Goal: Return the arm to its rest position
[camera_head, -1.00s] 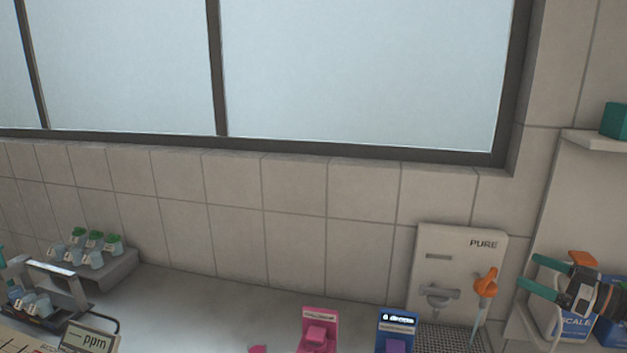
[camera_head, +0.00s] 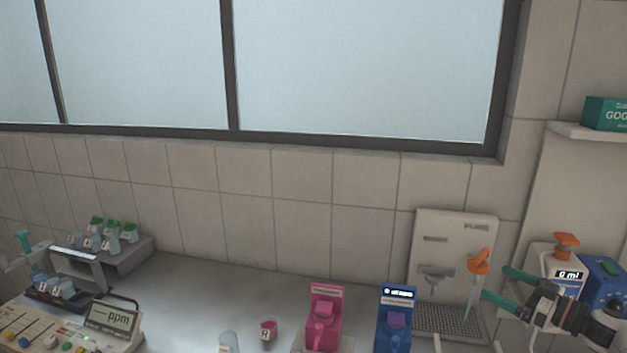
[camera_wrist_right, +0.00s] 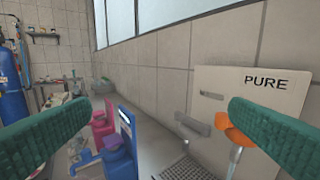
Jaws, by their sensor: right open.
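My right gripper (camera_head: 498,284) is at the right of the head view, its two teal fingers spread apart with nothing between them. It is in front of the wall, just right of the PURE dispenser's orange-topped lever. In the right wrist view its fingers (camera_wrist_right: 160,125) frame the scene from both sides, with a wide empty gap.
The PURE dispenser (camera_head: 428,238) stands by the right gripper. A ppm meter (camera_head: 112,318) and a vial rack (camera_head: 138,258) are left.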

